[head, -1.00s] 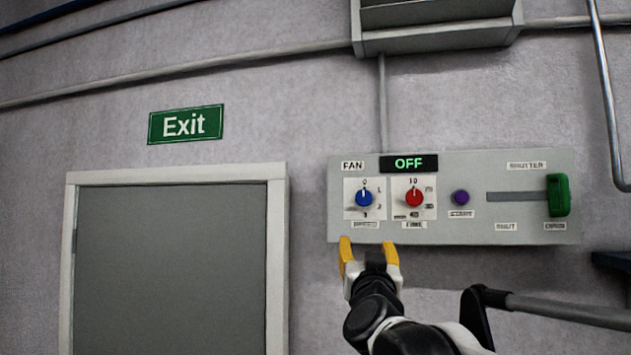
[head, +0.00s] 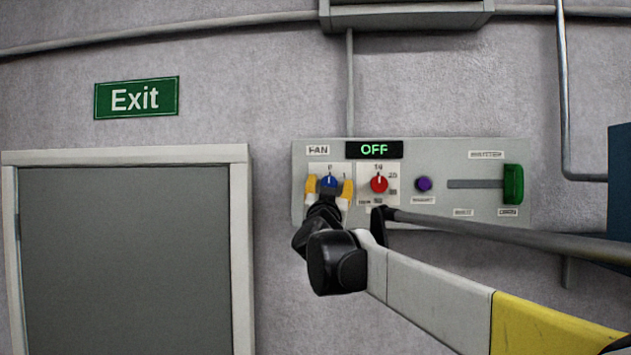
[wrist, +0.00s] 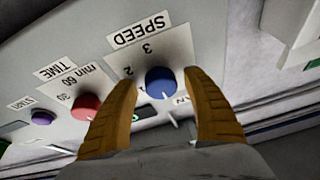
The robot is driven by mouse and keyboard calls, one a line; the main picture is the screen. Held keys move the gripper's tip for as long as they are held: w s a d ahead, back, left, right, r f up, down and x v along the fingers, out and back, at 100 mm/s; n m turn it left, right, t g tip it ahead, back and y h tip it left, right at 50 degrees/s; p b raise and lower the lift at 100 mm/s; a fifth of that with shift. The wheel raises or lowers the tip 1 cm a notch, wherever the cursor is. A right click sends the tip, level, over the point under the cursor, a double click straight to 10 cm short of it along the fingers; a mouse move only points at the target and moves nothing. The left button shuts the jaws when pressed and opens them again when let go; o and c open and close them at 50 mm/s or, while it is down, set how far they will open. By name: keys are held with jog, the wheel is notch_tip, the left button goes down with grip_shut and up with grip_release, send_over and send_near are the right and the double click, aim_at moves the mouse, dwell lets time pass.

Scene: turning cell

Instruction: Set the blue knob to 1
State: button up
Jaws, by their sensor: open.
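The blue knob (head: 329,182) is on the left of the grey control panel, under the FAN label, with its white mark pointing up toward 0. In the wrist view the blue knob (wrist: 161,82) sits between the two yellow fingertips, with a scale of small numbers and a SPEED label around it. My gripper (head: 329,188) is open in front of the knob, one finger on each side. The wrist view also shows my gripper (wrist: 163,100) open. I cannot tell whether the fingers touch the knob. The lower part of the dial is hidden by my gripper.
The red knob (head: 379,184) is close to the right of the blue one, then a purple button (head: 424,184) and a green slider handle (head: 513,184). The display (head: 374,149) reads OFF. A grey door (head: 130,260) and an Exit sign (head: 137,97) are to the left.

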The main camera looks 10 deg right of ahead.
jog(key=shift+w, duration=0.15)
jog(key=c, duration=1.1)
jog(key=shift+m, duration=0.4)
jog(key=shift+c, duration=0.2)
jog(key=m+g+h, duration=0.1)
jog(key=m, duration=0.3)
jog(key=m+g+h, duration=0.1)
jog(key=m+h, duration=0.1)
jog(key=m, duration=0.1)
jog(key=shift+a+r+m+h, duration=0.1)
jog(key=shift+r+m+h, duration=0.05)
jog(key=shift+m+h, duration=0.2)
jog(key=m+g+p, duration=0.1)
jog(key=m, duration=0.2)
jog(key=m+g+h+p, duration=0.1)
jog(key=m+g, duration=0.1)
jog(key=m, duration=0.2)
jog(key=shift+h, duration=0.25)
jog(key=shift+m, duration=0.35)
jog(key=o, duration=1.1)
jog(key=shift+o, duration=0.2)
